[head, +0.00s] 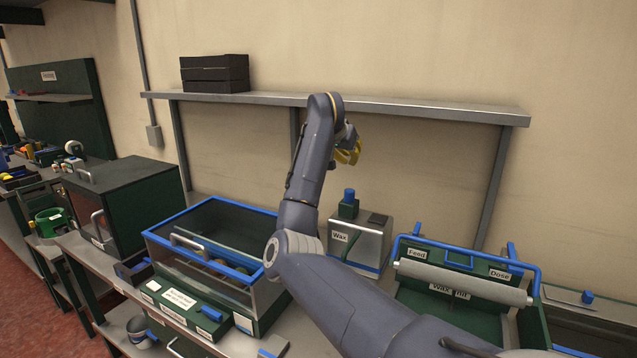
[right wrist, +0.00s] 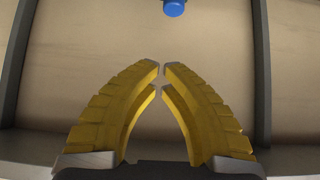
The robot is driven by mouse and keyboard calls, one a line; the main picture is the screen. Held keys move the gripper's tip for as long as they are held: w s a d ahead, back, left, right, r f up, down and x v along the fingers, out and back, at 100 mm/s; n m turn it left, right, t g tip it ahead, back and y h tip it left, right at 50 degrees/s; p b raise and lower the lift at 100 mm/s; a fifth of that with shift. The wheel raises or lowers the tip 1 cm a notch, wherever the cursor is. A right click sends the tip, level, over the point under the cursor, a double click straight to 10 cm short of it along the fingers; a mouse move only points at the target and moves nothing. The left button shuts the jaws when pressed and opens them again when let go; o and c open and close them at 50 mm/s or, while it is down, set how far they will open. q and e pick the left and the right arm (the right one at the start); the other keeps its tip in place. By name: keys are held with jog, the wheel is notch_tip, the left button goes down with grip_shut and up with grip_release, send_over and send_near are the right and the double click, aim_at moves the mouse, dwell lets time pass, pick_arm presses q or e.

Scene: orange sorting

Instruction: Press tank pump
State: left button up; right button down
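The tank (head: 362,245) is a grey metal box labelled "Wax" on the bench, right of centre in the head view. Its pump (head: 349,208) is dark green with a blue top (head: 349,194) and stands upright on the tank. My right gripper (head: 352,153) has yellow fingers and is above the pump, apart from it. In the right wrist view the fingertips (right wrist: 161,69) nearly meet, with nothing between them. A blue cap (right wrist: 174,8), which looks like the pump's top, shows at the upper edge beyond the tips. My left gripper is not in view.
A metal shelf (head: 430,110) runs along the wall behind my right arm. A clear-lidded case with a blue frame (head: 185,217) stands left of the tank. A green waxing unit with a roller (head: 465,284) stands to its right.

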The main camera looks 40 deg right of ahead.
jog(key=shift+w+a+r, duration=0.1)
jog(key=shift+w+a, duration=0.55)
jog(key=shift+w, duration=0.1)
send_over(349, 190)
notch_tip(349, 190, down, 7)
jog(key=shift+d+f, duration=0.1)
jog(key=shift+f, duration=1.95)
